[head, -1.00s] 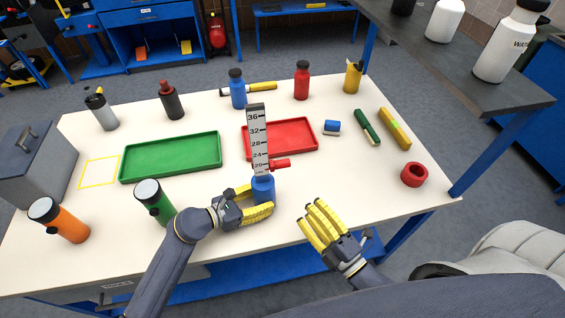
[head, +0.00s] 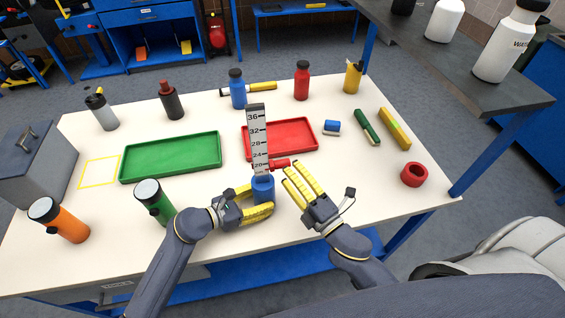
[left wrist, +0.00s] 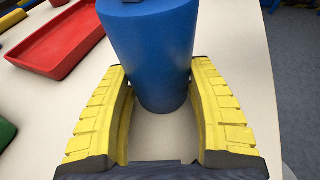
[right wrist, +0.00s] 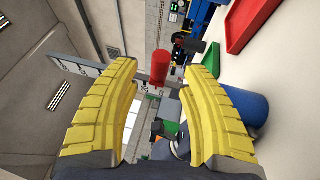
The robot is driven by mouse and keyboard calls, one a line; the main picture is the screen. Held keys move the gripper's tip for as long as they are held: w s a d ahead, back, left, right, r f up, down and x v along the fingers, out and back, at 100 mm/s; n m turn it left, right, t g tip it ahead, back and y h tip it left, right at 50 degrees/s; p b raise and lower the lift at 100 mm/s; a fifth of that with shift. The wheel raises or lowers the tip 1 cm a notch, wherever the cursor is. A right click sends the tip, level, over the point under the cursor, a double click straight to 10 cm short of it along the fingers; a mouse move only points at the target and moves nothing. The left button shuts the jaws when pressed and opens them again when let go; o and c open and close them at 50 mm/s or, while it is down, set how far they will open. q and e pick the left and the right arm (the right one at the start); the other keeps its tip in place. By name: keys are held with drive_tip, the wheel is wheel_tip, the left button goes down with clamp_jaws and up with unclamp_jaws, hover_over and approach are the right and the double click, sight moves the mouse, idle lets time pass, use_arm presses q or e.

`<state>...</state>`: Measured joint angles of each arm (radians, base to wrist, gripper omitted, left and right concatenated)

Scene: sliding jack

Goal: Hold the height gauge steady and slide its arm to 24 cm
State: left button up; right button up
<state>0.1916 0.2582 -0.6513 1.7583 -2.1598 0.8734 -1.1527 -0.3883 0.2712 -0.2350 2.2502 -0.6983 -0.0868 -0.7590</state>
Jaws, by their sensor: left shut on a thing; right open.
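The height gauge stands upright near the table's middle, with a grey marked scale (head: 258,140) rising from a blue round base (head: 263,190). Its red arm (head: 279,164) sticks out to the right near the 20 mark. My left gripper (head: 262,202) is shut on the blue base, its yellow fingers on both sides; the base also shows in the left wrist view (left wrist: 152,50). My right gripper (head: 297,174) is open and empty, just right of the red arm. In the right wrist view the red arm (right wrist: 160,68) shows end-on ahead, between the open fingers and apart from them.
A green tray (head: 122,170) lies left of the gauge and a red tray (head: 306,148) behind it. A green flashlight (head: 160,208) stands near my left arm. A red ring (head: 414,174) lies at the right. The front right tabletop is clear.

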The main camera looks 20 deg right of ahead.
sight(282, 163)
drive_tip(key=shift+x, duration=2.1)
clamp_jaws()
drive_tip(key=shift+w, duration=0.1)
